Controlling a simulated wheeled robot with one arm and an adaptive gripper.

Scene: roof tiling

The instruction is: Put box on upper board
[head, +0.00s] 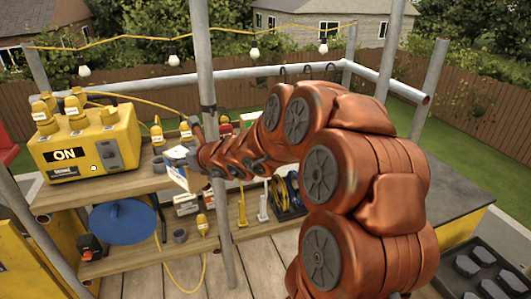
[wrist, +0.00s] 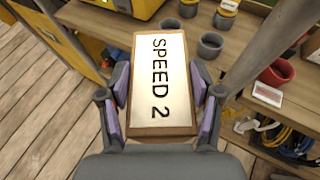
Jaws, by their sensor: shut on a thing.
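The box (wrist: 158,85), with a wooden rim and a pale face reading "SPEED 2", fills the middle of the wrist view. In the head view its pale side (head: 176,177) shows at the end of my arm. My gripper (head: 190,158) is shut on it, with one finger at each long side in the wrist view. The upper board (head: 115,187) is a wooden shelf at the left of the head view; the box appears in front of its right part. The face of the box turned away from the wrist camera is hidden.
A yellow power unit marked "ON" (head: 75,142) stands on the upper board. A grey upright pole (head: 205,70) is close to my gripper. The lower board (head: 130,262) holds a blue disc (head: 122,222), cups and cables. In the wrist view, a grey cup (wrist: 210,45) stands near the box.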

